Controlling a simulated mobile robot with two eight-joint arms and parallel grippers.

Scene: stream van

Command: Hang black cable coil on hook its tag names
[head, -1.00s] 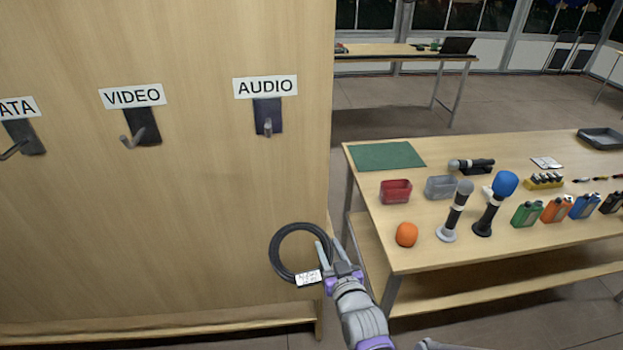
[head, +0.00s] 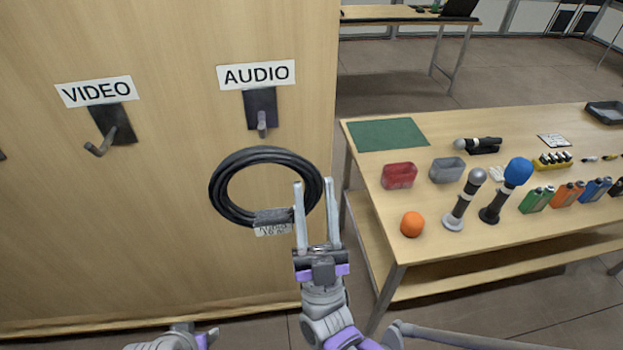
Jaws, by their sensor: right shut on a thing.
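The black cable coil (head: 225,180) is a ring of several turns with a white tag (head: 272,229) at its lower edge. The tag's print is small and blurred; its first line looks like AUDIO. My right gripper (head: 313,184) is shut on the coil's right side and holds it up in front of the wooden panel. The AUDIO hook (head: 262,122) is bare, just above the coil and apart from it. The VIDEO hook (head: 103,144) is bare, farther left. The left gripper's fingers are not in view; only a piece of my left arm shows at the bottom.
The wooden panel (head: 60,240) fills the left side. A table (head: 450,225) at right bears a green mat (head: 387,134), a red bin (head: 400,176), a grey bin (head: 447,170), an orange ball (head: 412,224) and microphones. A gap of floor separates panel and table.

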